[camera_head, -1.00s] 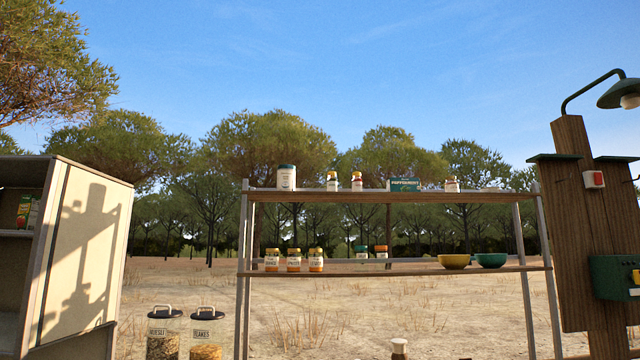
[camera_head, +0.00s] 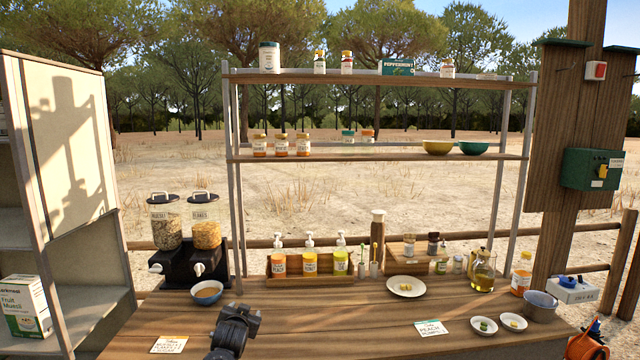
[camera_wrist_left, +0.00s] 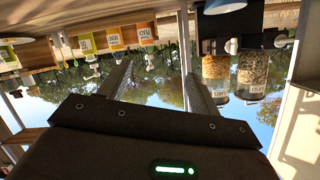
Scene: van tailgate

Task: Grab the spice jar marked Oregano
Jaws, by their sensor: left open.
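No label that I can read says Oregano. Small spice jars stand on the top shelf: one with a dark lid (camera_head: 320,63), one with a reddish lid (camera_head: 347,63) and one farther right (camera_head: 447,69). Two dark-lidded jars stand on the wooden riser at the counter's back right: a left one (camera_head: 409,245) and a right one (camera_head: 433,243). Smaller jars (camera_head: 458,264) stand beside and below. My left gripper (camera_head: 248,318) is low over the counter's front left, well away from these jars. The left wrist view, upside down, shows its fingers (camera_wrist_left: 158,85) apart and empty. My right gripper is out of view.
The wooden counter (camera_head: 320,312) has free room in its middle. Pump bottles (camera_head: 310,262) stand in a wooden rack at its back. Cereal dispensers (camera_head: 186,235) and a bowl (camera_head: 207,293) are left; a plate (camera_head: 406,287), oil jug (camera_head: 483,272) and small bowls (camera_head: 484,327) are right.

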